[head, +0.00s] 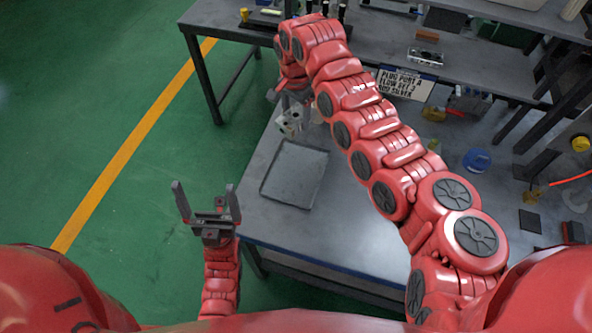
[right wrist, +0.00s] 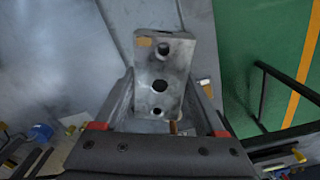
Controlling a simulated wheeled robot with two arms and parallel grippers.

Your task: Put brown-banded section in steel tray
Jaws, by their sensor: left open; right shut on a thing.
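The steel tray (head: 295,203) is a shallow grey rectangle on the near table, and it looks empty. My right gripper (head: 284,100) is shut on a grey metal valve section (head: 291,123) just beyond the tray's far edge. In the right wrist view the section (right wrist: 160,65) sits between the two fingers and shows several dark holes and a small brown-orange patch near its top corner. A full band cannot be made out. Whether the section touches the table is unclear. My left gripper (head: 207,203) is open and empty, left of the table's edge.
A sign (head: 405,84) with printed text stands near the back bench. A blue round object (head: 477,160) and small parts lie on the table's right side. My right arm crosses above the table. Green floor lies open at left.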

